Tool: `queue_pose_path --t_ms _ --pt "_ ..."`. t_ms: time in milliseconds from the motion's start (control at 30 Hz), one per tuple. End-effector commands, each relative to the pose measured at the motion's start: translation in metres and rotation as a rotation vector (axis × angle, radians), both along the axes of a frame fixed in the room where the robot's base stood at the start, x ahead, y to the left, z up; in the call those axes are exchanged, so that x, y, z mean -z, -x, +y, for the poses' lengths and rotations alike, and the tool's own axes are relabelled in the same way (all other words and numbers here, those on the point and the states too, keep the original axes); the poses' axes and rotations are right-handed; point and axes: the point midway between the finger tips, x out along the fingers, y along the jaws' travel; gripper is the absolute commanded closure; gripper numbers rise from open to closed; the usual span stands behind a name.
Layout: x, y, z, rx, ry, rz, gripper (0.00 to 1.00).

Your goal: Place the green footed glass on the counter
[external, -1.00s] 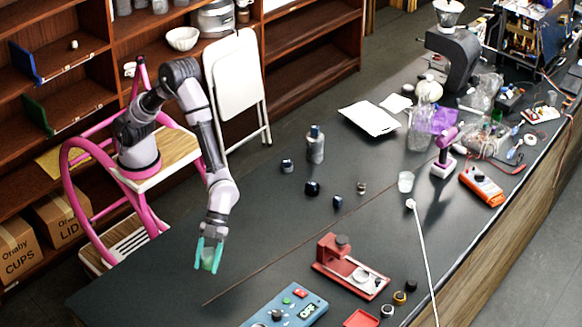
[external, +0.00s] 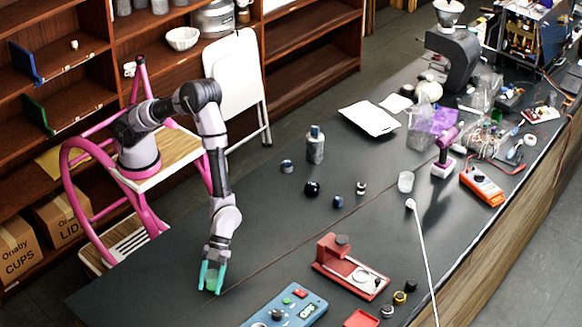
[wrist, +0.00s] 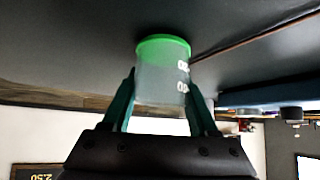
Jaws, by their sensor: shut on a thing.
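The green footed glass (wrist: 160,85) is a clear, frosted-looking cup with a green foot and white markings, seen in the wrist view between my two fingers. My gripper (external: 212,280) has teal fingers and is shut on the glass. In the external view the glass (external: 212,283) is a small green patch between the fingers, partly hidden by them. The gripper points down over the near-left part of the dark counter (external: 150,285). The green foot is close to the counter surface; I cannot tell whether it touches.
A blue device with a display (external: 285,305) lies to the right of my gripper. A red tamping stand (external: 350,265) is further right. A thin cord or seam line (external: 285,255) runs across the counter beside the gripper. The counter left of the gripper is clear.

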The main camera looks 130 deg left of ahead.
Motion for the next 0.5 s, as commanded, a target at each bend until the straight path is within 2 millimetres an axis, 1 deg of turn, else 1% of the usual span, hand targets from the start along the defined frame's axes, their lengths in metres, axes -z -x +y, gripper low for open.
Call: queue_pose_path --t_ms 133,167,200,233,500 --pt "0.0037 0.0001 0.0 0.0 0.0 0.0 1.0" --pt "0.0031 0.0001 0.0 0.0 0.0 0.0 0.29" --pt "0.003 0.0001 0.0 0.0 0.0 0.0 0.14" --pt "0.003 0.0001 0.0 0.0 0.0 0.0 0.1" --pt "0.0028 0.0002 0.0 0.0 0.0 0.0 0.1"
